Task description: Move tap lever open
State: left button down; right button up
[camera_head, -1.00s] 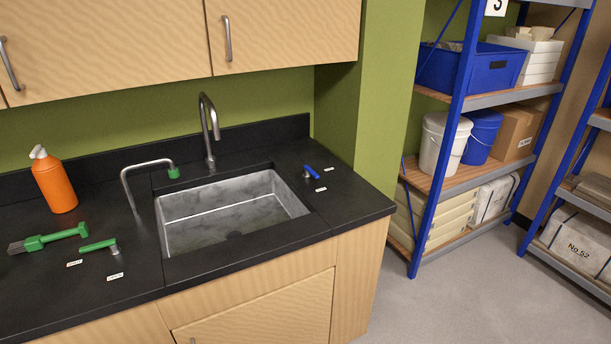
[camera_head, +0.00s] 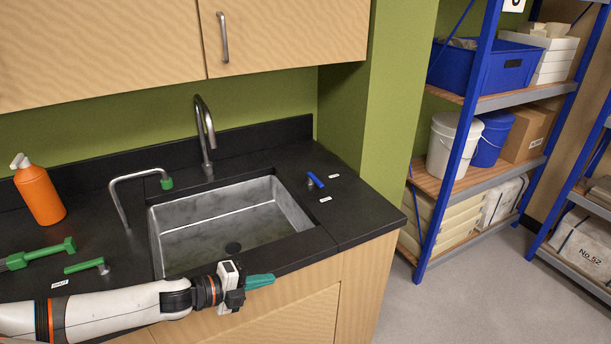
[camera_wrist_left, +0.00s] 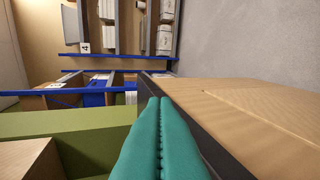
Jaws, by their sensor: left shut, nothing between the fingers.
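A blue tap lever (camera_head: 314,180) sits on the black counter to the right of the sink (camera_head: 282,207). A green tap lever (camera_head: 84,266) sits on the counter to the left of the sink. A tall metal faucet (camera_head: 204,125) stands behind the basin, and a thin bent spout with a green tip (camera_head: 167,184) stands at its left. My left gripper (camera_head: 262,281) has green fingers, is shut and empty, and hangs in front of the counter edge, apart from both levers. Its closed fingers also show in the left wrist view (camera_wrist_left: 160,110). My right gripper is out of view.
Small white labels (camera_head: 326,199) lie near the blue lever, and one (camera_head: 60,284) near the green lever. An orange bottle (camera_head: 40,190) and a green-handled brush (camera_head: 40,254) are at the left. A blue-framed shelf (camera_head: 462,140) stands at the right.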

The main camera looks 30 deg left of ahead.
aim_at(311, 178)
jog(key=i+j, duration=0.95)
jog(key=j, duration=0.15)
